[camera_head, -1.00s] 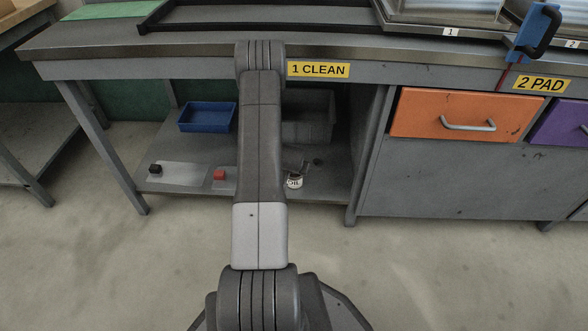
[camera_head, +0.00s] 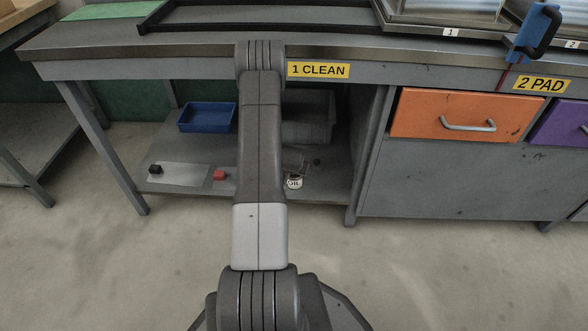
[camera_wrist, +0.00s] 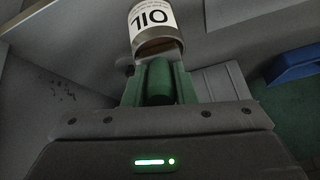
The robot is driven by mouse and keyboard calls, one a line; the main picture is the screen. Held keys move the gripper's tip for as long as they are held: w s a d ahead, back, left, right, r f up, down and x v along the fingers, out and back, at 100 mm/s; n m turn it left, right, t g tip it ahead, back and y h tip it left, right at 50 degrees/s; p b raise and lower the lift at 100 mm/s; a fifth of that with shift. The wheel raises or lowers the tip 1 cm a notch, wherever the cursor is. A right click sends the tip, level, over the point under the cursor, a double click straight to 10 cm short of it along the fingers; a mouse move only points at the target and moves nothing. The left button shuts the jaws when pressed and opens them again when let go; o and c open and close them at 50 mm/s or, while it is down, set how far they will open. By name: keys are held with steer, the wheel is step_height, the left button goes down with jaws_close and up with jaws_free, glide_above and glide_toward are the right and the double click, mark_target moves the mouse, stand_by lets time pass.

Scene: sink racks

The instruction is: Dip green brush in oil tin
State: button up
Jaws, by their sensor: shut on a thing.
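The oil tin (camera_head: 294,182) stands on the lower shelf under the bench, just right of my arm. In the wrist view the oil tin (camera_wrist: 153,22) shows upside down, with its white OIL label and open brown mouth facing my gripper. My gripper (camera_wrist: 159,72) is shut on the green brush (camera_wrist: 160,86), seen as a green cylinder between the fingers. The far end of the brush lies at the tin's rim in the picture; how deep it reaches inside is hidden. In the head view my arm hides most of the gripper and the brush is not clear.
The bench top (camera_head: 200,45) is low overhead. A bench leg (camera_head: 368,160) stands right of the tin.

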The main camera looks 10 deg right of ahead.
steer(key=shift+r+p, duration=2.6)
steer(key=shift+r, duration=0.8)
